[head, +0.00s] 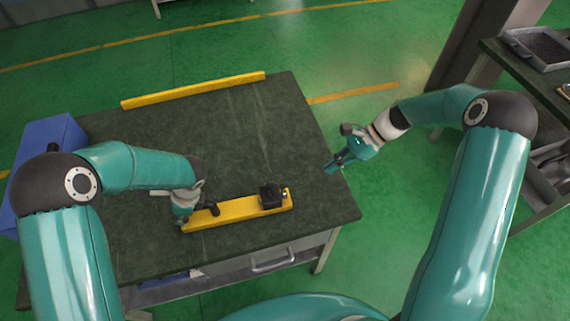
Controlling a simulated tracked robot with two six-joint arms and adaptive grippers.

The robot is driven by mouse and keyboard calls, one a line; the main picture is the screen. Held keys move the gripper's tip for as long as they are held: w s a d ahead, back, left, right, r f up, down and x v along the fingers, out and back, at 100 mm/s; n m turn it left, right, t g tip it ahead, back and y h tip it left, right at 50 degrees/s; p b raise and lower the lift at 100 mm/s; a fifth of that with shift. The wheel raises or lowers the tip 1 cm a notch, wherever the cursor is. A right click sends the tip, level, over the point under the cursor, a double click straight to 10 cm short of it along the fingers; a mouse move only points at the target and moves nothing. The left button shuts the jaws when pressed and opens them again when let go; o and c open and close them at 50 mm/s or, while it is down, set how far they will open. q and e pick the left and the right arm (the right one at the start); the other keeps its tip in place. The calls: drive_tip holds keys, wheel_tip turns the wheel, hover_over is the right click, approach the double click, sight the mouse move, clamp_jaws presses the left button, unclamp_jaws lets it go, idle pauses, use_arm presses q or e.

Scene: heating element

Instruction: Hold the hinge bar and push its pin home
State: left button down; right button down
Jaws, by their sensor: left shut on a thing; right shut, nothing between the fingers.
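The hinge bar (240,209) is a yellow bar lying on the dark green table top near its front edge. A black block (270,196) sits on its right part, and a small light-coloured pin end (285,194) shows at the block's right side. My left gripper (184,221) is shut on the bar's left end; its fingers are partly hidden by the wrist. My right gripper (331,168) is shut and empty. It hangs at the table's right edge, to the right of and behind the block, apart from it.
A second yellow bar (193,90) lies along the table's back edge. The middle of the table (220,140) is clear. A blue box (50,140) stands at the left. A side bench with a grey tray (540,48) is at the far right.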

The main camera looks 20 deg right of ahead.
use_arm(q)
drive_tip(key=c, duration=1)
unclamp_jaws()
drive_tip(key=shift+o, duration=0.2)
